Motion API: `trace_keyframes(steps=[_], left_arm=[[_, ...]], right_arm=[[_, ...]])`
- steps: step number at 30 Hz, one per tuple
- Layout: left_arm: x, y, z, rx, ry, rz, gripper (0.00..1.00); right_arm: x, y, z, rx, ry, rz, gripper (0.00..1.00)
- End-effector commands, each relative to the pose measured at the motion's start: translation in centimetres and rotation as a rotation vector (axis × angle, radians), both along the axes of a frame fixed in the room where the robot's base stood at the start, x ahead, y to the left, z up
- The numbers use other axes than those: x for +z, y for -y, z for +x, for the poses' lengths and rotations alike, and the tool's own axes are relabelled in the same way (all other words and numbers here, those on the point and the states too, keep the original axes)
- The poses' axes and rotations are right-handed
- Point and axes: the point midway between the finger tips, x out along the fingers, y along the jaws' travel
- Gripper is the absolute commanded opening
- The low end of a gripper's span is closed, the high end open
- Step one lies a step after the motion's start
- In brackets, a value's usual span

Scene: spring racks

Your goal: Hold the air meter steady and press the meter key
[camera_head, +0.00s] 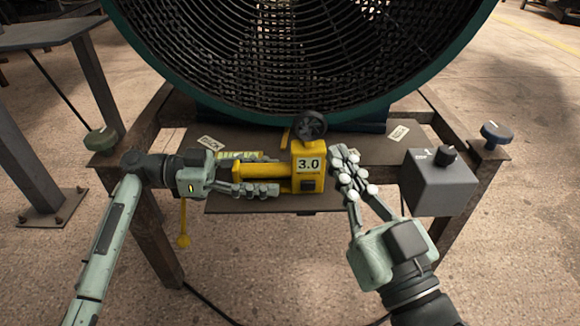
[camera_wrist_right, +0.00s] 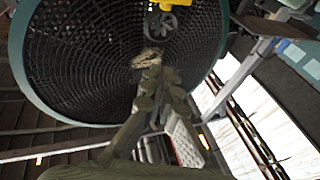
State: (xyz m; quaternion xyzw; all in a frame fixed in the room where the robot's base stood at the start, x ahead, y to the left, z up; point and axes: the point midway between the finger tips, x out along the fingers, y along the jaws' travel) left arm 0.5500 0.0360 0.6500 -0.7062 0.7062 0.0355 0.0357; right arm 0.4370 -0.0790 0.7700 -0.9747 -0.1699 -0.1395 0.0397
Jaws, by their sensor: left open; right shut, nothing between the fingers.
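The yellow air meter (camera_head: 309,164) stands at the front of the shelf under the big fan, with "3.0" on its display and a small dark fan wheel (camera_head: 311,125) on top. A dark key (camera_head: 308,185) shows low on its front. My left gripper (camera_head: 262,172) is open, its fingers above and below the meter's yellow handle (camera_head: 255,171); I cannot tell if they touch it. My right gripper (camera_head: 350,170) is shut and empty, close beside the meter's right side. In the right wrist view its fingertips (camera_wrist_right: 150,60) are below the dark wheel (camera_wrist_right: 160,24) and a yellow edge (camera_wrist_right: 180,3).
The big fan (camera_head: 300,60) fills the back. A grey box (camera_head: 439,182) with a black knob stands to the right of my right gripper. A yellow strap (camera_head: 183,222) hangs at the left.

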Motion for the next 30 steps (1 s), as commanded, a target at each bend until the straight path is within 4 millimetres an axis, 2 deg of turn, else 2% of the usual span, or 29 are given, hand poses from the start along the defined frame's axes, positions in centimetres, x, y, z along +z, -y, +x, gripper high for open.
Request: trace_keyframes(steps=[7, 17, 27, 30], left_arm=[[-0.1, 1.2, 0.0, -0.001, 0.000, -0.002, 0.49], [-0.1, 1.3, 0.0, 0.000, 0.000, -0.001, 0.49], [-0.1, 1.3, 0.0, 0.000, 0.000, -0.001, 0.06], [-0.1, 1.3, 0.0, 0.000, 0.000, -0.001, 0.05]], right_arm=[[1.6, -0.2, -0.6, 0.009, 0.080, 0.040, 0.00], [1.9, -0.2, -0.7, 0.010, 0.091, 0.046, 0.00], [1.9, -0.2, -0.8, 0.010, 0.091, 0.046, 0.00], [1.9, -0.2, -0.8, 0.010, 0.091, 0.046, 0.00]])
